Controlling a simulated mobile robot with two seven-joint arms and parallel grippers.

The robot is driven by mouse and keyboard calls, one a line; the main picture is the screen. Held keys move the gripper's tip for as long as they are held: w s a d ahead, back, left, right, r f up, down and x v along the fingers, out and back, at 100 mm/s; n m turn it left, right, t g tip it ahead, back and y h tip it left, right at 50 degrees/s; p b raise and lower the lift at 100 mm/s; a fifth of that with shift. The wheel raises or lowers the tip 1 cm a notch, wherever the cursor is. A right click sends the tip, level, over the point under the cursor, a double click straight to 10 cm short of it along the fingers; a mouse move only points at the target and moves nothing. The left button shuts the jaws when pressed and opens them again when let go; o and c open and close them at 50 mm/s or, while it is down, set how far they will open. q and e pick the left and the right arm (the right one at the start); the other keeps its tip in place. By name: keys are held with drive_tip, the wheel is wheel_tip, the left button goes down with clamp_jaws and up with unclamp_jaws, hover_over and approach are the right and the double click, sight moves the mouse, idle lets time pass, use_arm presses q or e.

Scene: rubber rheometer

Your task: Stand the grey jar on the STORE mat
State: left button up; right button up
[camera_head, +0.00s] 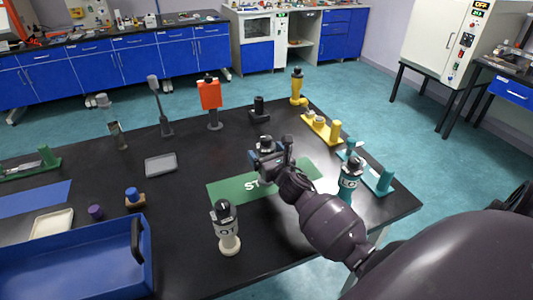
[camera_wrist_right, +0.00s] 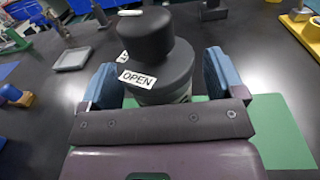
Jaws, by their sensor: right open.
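The grey jar (camera_wrist_right: 160,65), with a dark cap and OPEN labels, stands upright between the fingers of my right gripper (camera_wrist_right: 165,85). The blue-padded fingers are open on either side of it. In the head view the jar (camera_head: 266,145) shows only in part behind my right gripper (camera_head: 264,158), at the far side of the green STORE mat (camera_head: 228,190). The mat also shows in the right wrist view (camera_wrist_right: 287,130). The jar's foot is hidden, so I cannot tell how fully it rests on the mat. My left gripper is out of view.
A cream-based jar (camera_head: 228,240) stands in front of the mat, and a teal jar (camera_head: 349,182) stands to its right by a teal rack (camera_head: 380,181). A blue tray (camera_head: 75,270) is at the front left. A grey tray (camera_head: 160,165) lies left of the mat.

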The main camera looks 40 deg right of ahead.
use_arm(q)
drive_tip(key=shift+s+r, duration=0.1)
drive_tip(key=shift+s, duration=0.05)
use_arm(e)
drive_tip(key=s+a, duration=0.2)
drive_tip(key=s, duration=1)
